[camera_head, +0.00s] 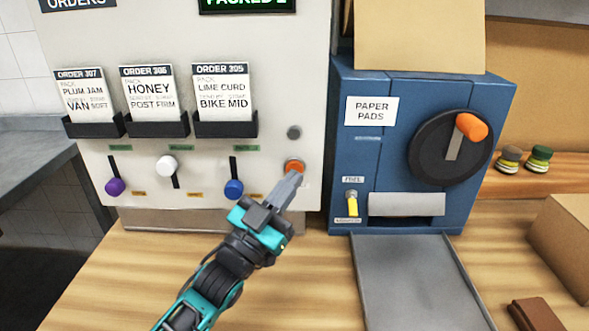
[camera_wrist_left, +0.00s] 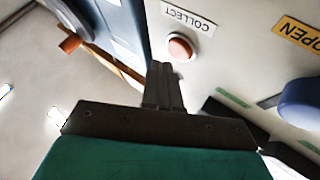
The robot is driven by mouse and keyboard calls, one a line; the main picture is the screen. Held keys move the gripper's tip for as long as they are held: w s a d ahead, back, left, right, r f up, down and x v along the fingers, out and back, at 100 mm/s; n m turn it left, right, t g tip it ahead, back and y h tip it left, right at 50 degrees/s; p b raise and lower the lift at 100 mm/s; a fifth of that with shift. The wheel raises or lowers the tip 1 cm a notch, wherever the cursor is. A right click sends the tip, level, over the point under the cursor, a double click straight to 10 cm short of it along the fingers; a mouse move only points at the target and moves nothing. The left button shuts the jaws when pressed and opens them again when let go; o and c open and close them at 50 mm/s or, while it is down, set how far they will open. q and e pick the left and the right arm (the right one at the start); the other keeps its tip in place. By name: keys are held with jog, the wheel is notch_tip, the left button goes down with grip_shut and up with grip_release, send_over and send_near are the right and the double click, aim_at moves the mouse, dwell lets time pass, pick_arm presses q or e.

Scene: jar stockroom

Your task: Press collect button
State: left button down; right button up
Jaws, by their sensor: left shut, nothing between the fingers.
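The collect button (camera_head: 294,166) is a round orange button on the pale order panel (camera_head: 290,60), at its lower right. In the left wrist view the button (camera_wrist_left: 180,48) shows beside a label reading COLLECT (camera_wrist_left: 188,18). My left gripper (camera_head: 293,178) is shut and empty, with its tips just below the button in the head view. In the left wrist view the shut fingers (camera_wrist_left: 161,75) point toward the panel close to the button. I cannot tell whether they touch it. My right gripper is not in view.
Left of the button are a blue knob (camera_head: 233,189), a white knob (camera_head: 166,166) and a purple knob (camera_head: 115,187) on slots. A blue paper pads machine (camera_head: 350,150) stands close on the right, with a grey tray (camera_head: 415,285) before it. A cardboard box (camera_head: 565,240) is far right.

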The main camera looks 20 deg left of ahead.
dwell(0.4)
pick_arm(q)
jog(key=shift+w+a, duration=0.1)
jog(key=shift+w, duration=0.35)
jog(key=shift+w+a, duration=0.15)
jog(key=shift+w, duration=0.25)
dwell(0.5)
jog(key=shift+s, duration=0.15)
jog(key=shift+s+d+p, duration=0.25)
jog(key=shift+s+p, duration=0.15)
jog(key=shift+s, duration=0.3)
